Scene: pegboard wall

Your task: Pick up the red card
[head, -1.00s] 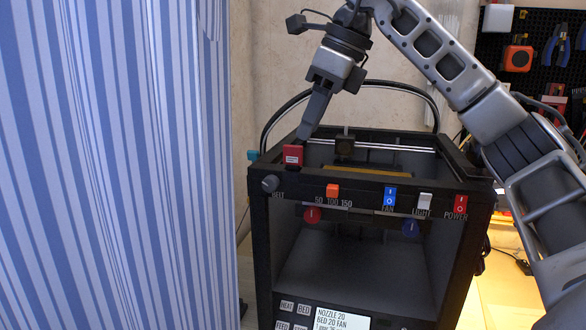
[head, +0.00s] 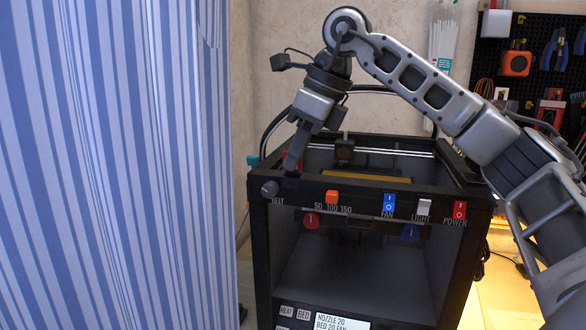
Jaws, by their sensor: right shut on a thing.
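The red card (head: 301,160) is at the left front corner of the black printer's top frame. Most of it is hidden behind my gripper fingers, and only slivers of red show beside them. My right gripper (head: 290,166) reaches down from above with its fingers shut on the red card. I cannot tell whether the card still touches the frame. My left gripper is not in view.
The black 3D printer (head: 262,235) stands below, with an orange slider (head: 332,196), a blue fan switch (head: 389,203) and a red power switch (head: 460,209) along its front. A striped blue curtain (head: 120,170) fills the left side, close to the printer. A tool pegboard (head: 530,85) hangs at upper right.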

